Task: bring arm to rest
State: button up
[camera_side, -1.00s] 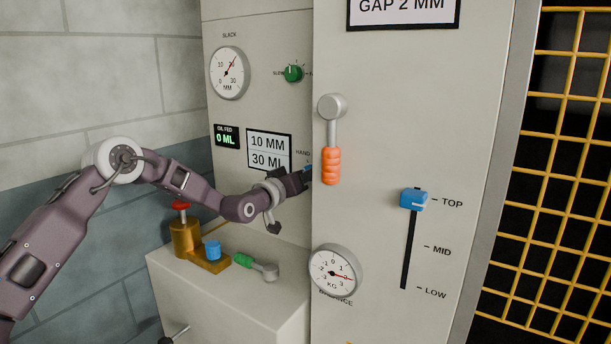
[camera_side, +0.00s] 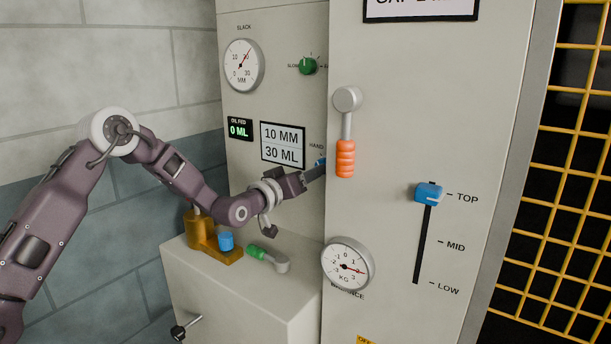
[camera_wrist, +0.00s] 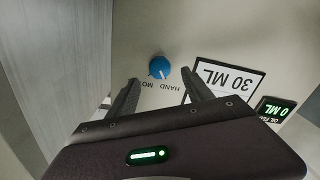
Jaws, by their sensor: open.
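My gripper (camera_side: 318,172) is in the side view at the edge of the front panel, which hides part of its fingers. In the wrist view my gripper (camera_wrist: 160,80) is open, with its two fingers apart and nothing between them. A blue knob (camera_wrist: 159,67) on the grey panel shows just beyond and between the fingertips. I cannot tell for sure whether a finger touches it. In the side view only a sliver of the blue knob (camera_side: 320,161) shows above the gripper. My arm is bent, with its elbow at the left.
An orange-handled lever (camera_side: 346,157) hangs on the front panel. A blue slider (camera_side: 429,194) stands at TOP. Below my forearm, a brass oil can-like part (camera_side: 200,232), a blue cap (camera_side: 226,241) and a green-handled lever (camera_side: 265,254) sit on a grey box (camera_side: 245,290).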

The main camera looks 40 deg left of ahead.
jog(key=shift+s, duration=0.7)
jog(key=s+d+r+m+g, duration=0.2)
jog(key=s+r+g, duration=0.1)
jog(key=s, duration=0.6)
jog(key=s+d+r+m+g, duration=0.2)
jog(key=s+d+r+g, duration=0.15)
jog(key=s, duration=0.55)
jog(key=s+f+g, duration=0.3)
jog(key=s, duration=1.2)
jog(key=s+f+m+g, duration=0.1)
jog(key=s+f+g, duration=0.1)
jog(key=s, duration=1.4)
jog(key=shift+s+a+f+g, duration=0.3)
jog(key=shift+a+f+g, duration=0.05)
jog(key=shift+f+g, duration=0.1)
